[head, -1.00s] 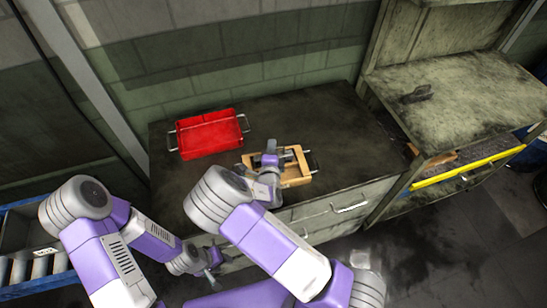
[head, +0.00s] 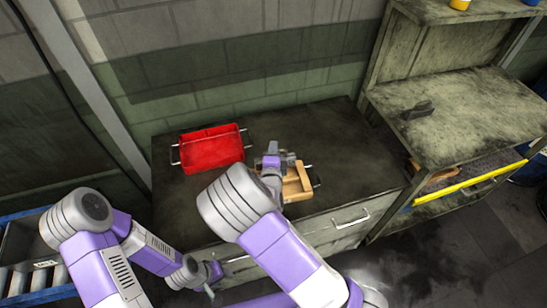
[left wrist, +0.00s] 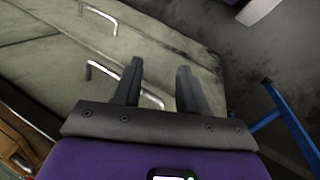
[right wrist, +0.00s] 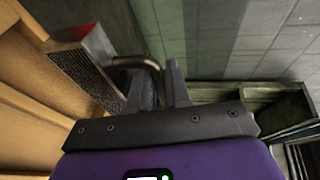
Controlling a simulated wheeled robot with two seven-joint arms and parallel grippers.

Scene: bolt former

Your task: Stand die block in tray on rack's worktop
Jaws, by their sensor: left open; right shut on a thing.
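The wooden tray (head: 304,176) with metal end handles lies on the dark bench top. My right gripper (head: 284,158) is above its back left part, shut. I take what it holds to be the die block, mostly hidden by the fingers. The rack's worktop (head: 455,115) is at the right. My left gripper (head: 212,275) is open and empty in front of the drawers; its fingers show in the left wrist view (left wrist: 157,88).
A red tray (head: 212,150) stands on the bench's back left. The rack has a yellow front strip (head: 470,183). Drawer handles (head: 350,222) stick out in front.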

